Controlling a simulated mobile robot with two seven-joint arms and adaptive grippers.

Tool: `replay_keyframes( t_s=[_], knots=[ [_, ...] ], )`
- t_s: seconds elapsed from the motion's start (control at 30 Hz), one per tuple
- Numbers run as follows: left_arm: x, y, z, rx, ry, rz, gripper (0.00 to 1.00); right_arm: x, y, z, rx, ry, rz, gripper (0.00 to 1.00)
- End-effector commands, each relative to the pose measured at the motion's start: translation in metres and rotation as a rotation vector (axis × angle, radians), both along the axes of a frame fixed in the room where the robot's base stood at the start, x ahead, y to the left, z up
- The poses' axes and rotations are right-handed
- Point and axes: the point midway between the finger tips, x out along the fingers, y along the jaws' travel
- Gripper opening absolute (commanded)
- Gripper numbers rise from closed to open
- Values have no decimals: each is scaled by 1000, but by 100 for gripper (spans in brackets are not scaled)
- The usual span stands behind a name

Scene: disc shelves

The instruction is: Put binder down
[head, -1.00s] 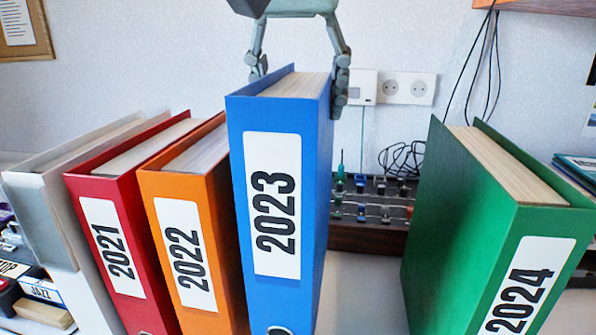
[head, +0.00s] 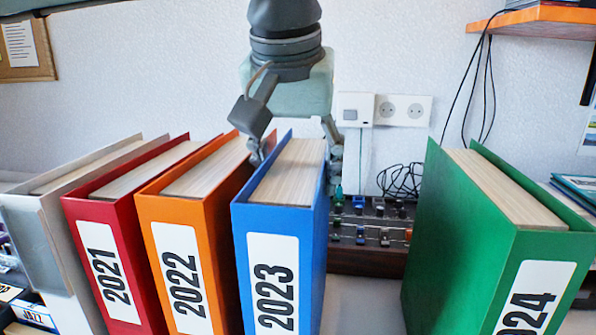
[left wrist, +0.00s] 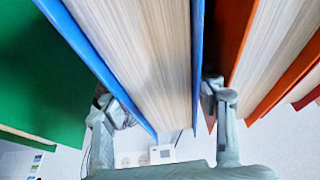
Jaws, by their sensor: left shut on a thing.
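The blue binder (head: 278,278) labelled 2023 stands upright between the orange 2022 binder (head: 183,275) and the green 2024 binder (head: 490,225). Its top is about level with the orange binder's top; its bottom is out of view. My left gripper (head: 296,158) reaches down from above and behind, shut on the blue binder with one finger on each side near its back. In the left wrist view the fingers (left wrist: 160,110) flank the blue covers and pages (left wrist: 150,60). One finger sits in the narrow gap beside the orange binder. My right gripper is in neither view.
A red 2021 binder (head: 105,270) and a white binder (head: 45,240) stand further left. Free room lies between the blue and green binders. A dark box with knobs (head: 370,240) and cables (head: 400,180) are behind that gap, near the wall sockets (head: 402,110).

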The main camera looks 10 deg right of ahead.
Motion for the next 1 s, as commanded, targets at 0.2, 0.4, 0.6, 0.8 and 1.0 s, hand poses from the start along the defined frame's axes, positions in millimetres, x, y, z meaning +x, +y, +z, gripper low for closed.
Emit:
replay_keyframes(
  t_s=[0.2,0.4,0.6,0.8,1.0],
  knots=[
    [0,0,-1,1,1,-1,68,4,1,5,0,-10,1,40],
    [0,0,1,0,0,-1,68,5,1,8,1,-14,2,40],
    [-7,2,22,-2,-3,-1,68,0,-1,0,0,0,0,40],
    [-23,9,63,-3,-2,-2,68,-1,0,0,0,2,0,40],
    [-36,14,97,-1,-2,-1,68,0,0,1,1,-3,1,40]
  ],
)
